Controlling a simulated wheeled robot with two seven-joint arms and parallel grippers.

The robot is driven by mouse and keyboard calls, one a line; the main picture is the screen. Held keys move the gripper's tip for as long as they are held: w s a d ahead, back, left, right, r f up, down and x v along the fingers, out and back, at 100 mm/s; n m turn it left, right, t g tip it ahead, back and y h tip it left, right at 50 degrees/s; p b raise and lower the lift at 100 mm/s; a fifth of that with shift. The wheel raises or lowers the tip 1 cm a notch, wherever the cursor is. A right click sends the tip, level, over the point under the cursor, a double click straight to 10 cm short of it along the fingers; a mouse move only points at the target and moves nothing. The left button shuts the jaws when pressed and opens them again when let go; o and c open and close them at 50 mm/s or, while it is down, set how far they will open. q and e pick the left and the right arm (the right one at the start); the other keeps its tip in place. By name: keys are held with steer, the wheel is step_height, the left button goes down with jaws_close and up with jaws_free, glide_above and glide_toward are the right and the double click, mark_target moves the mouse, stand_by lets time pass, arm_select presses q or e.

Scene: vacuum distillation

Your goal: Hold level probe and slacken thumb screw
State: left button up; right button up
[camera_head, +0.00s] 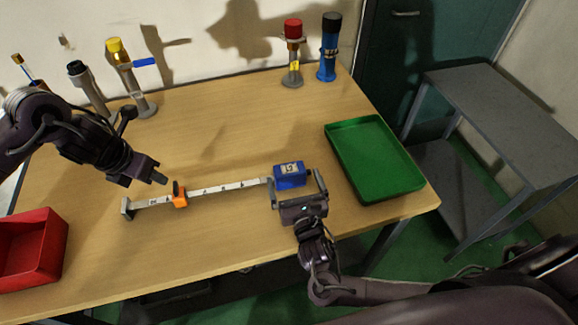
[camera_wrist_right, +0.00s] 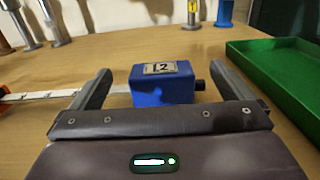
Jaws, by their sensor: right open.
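The level probe is a pale graduated bar (camera_head: 220,188) lying on the table, with a grey end piece (camera_head: 128,208) at the left and a blue box (camera_head: 289,175) at the right. An orange slider (camera_head: 180,200) with a dark upright piece sits on the bar. In the right wrist view the labelled blue box (camera_wrist_right: 162,85) has a black knob (camera_wrist_right: 200,85) on its right side, probably the thumb screw. My right gripper (camera_head: 296,178) is open, its fingers apart on either side of the box. My left gripper (camera_head: 160,177) is near the slider; its jaw gap is unclear.
A green tray (camera_head: 412,184) stands at the table's right, and a red bin (camera_head: 62,235) at front left. Several capped bottles and stands, including a red-capped one (camera_head: 293,50) and a blue one (camera_head: 328,60), stand along the back. The table between is clear.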

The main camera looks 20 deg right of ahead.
mark_target(288, 167)
steer(key=f, duration=0.2)
steer(key=shift+w+f, duration=0.35)
steer(key=shift+w, duration=0.05)
steer(key=w, duration=0.5)
steer(key=shift+w+d, duration=0.3)
steer(key=shift+d, duration=0.05)
steer(key=shift+w, duration=0.5)
steer(key=shift+c, duration=0.4)
steer(key=c, duration=1.3)
arm_select(q)
steer(key=shift+c, duration=0.6)
arm_select(e)
steer(key=shift+c, duration=0.6)
steer(key=shift+d, duration=0.1)
